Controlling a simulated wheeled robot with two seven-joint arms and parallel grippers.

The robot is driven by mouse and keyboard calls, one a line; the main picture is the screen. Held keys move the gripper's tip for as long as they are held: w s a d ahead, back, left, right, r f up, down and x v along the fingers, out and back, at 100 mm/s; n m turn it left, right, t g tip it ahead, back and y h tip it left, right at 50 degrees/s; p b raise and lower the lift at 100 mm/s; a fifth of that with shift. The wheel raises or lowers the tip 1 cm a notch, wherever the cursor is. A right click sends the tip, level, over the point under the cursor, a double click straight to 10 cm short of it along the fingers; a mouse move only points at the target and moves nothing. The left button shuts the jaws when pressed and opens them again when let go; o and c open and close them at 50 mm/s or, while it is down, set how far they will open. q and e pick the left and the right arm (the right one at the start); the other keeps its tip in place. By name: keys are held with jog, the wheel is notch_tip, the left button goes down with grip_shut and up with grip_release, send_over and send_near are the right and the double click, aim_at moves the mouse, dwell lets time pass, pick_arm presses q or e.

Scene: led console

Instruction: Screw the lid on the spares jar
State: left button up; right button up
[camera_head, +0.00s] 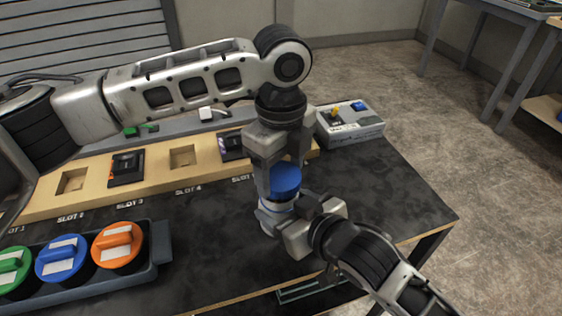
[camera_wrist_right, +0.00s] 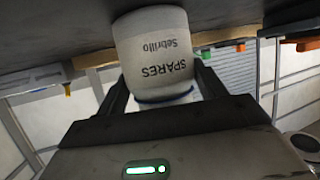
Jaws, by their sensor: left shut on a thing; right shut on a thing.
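The white spares jar (camera_head: 267,219) stands on the dark table, with its "SPARES" label facing the camera in the right wrist view (camera_wrist_right: 155,55). My right gripper (camera_head: 280,210) is shut on the jar from the front right; its fingers sit on both sides of it in the right wrist view. The blue lid (camera_head: 285,180) is at the jar's top. My left gripper (camera_head: 275,170) points down from above and is shut on the lid. The grippers hide much of the jar's rim, so I cannot tell how the lid is seated on it.
A tray (camera_head: 160,245) with green, blue and orange-lidded containers is at front left. A wooden slot board (camera_head: 95,180) runs along the back, holding dark modules. A grey control box (camera_head: 350,122) stands behind right. The table's right part is clear.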

aim_at(279, 176)
dwell(0.4)
pick_arm(q)
jog(key=shift+f, duration=0.9)
jog(key=shift+f, duration=0.55)
pick_arm(e)
jog(key=c, duration=0.5)
pick_arm(q)
jog(key=m, duration=1.4)
jog(key=shift+a+m, duration=0.15)
jog(key=shift+m, duration=0.15)
jog(key=m, duration=0.4)
jog(key=shift+m, duration=0.4)
jog(key=m, duration=0.3)
